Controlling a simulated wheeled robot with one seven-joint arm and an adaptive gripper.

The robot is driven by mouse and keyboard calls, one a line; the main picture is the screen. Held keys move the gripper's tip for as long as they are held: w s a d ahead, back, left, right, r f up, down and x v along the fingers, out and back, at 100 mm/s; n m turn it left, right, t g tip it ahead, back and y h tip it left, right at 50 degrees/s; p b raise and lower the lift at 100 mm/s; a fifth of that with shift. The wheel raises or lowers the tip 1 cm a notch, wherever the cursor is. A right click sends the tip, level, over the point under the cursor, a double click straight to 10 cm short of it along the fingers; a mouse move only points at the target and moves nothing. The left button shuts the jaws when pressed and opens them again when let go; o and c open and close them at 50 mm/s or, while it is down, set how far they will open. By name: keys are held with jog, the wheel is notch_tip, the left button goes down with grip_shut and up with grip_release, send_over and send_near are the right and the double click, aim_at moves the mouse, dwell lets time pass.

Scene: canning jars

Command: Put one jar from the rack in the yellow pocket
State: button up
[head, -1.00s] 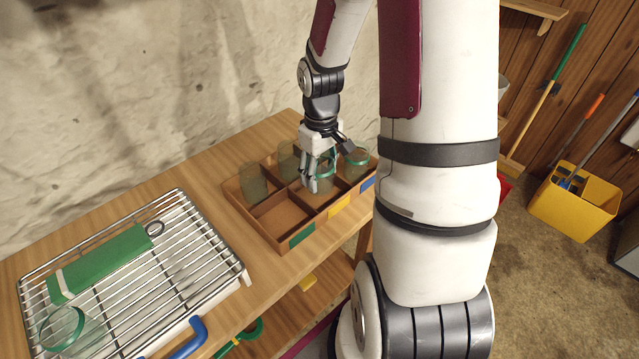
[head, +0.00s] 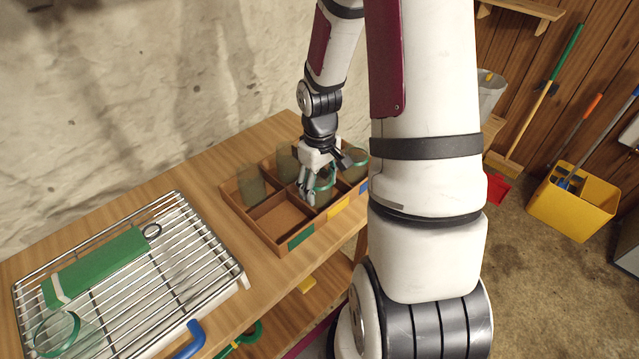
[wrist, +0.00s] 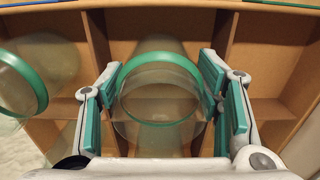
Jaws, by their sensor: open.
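A clear jar with a green rim (wrist: 160,88) stands in the yellow pocket, the front middle compartment of the wooden box, behind the yellow label (head: 338,207). My gripper (wrist: 157,80) is open, with one green-padded finger on each side of this jar. Whether the pads touch the glass I cannot tell. In the head view my fingers partly hide the jar. The wire rack (head: 215,250) on the left of the bench holds another green-rimmed jar (head: 58,333) at its near left corner.
A green object (head: 100,265) lies on the rack. Another green-rimmed jar (wrist: 35,75) is in the neighbouring blue-labelled pocket; glass jars (head: 251,187) stand in back compartments. The green-labelled front pocket (head: 278,218) is empty. Box dividers run close around my fingers.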

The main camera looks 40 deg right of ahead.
jog(key=shift+r, duration=0.1)
jog(key=s+a+r+p, duration=0.1)
jog(key=a+r, duration=0.1)
jog(key=r, duration=0.7)
jog(key=a+r+p, duration=0.1)
jog(key=a+r, duration=0.1)
jog(key=r, duration=0.6)
jog(key=s+a+r+t, duration=0.4)
jog(key=s+a+r, duration=0.7)
jog(key=s+a, duration=0.2)
jog(key=shift+s+a+r, duration=0.25)
jog(key=shift+s+a, duration=0.15)
jog(key=shift+s, duration=0.45)
jog(key=shift+r, duration=0.1)
jog(key=shift+r, duration=0.15)
